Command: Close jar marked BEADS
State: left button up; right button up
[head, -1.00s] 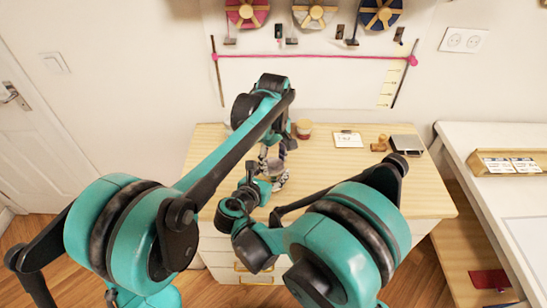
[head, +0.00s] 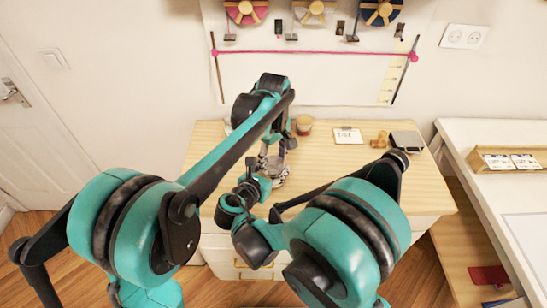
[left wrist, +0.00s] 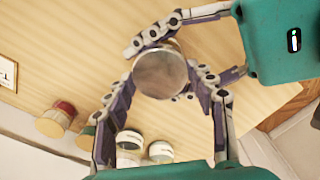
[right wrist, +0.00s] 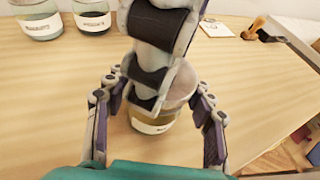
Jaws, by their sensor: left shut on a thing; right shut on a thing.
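A clear jar (right wrist: 155,122) with a white label, too small to read, stands on the wooden worktop (right wrist: 60,90). My right gripper (right wrist: 155,103) is shut around its sides. A round grey lid (left wrist: 160,72) is over the jar's mouth, and my left gripper (left wrist: 163,78) is shut on it from above. The left fingers hide part of the jar in the right wrist view. I cannot tell whether the lid is seated. In the head view, the jar (head: 278,175) is small and partly covered by my arms.
Two labelled jars (right wrist: 40,20) (right wrist: 92,16) show at upper left. A clipboard (head: 347,136), a wooden stamp (head: 379,140) and a dark pad (head: 406,141) lie at the back right.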

pick_arm(q)
jog(key=shift+f, duration=0.35)
jog(key=o, duration=0.7)
jog(key=shift+o, duration=0.2)
jog(key=shift+r, duration=0.1)
jog(key=shift+r, duration=2.25)
jog(key=shift+c, duration=0.3)
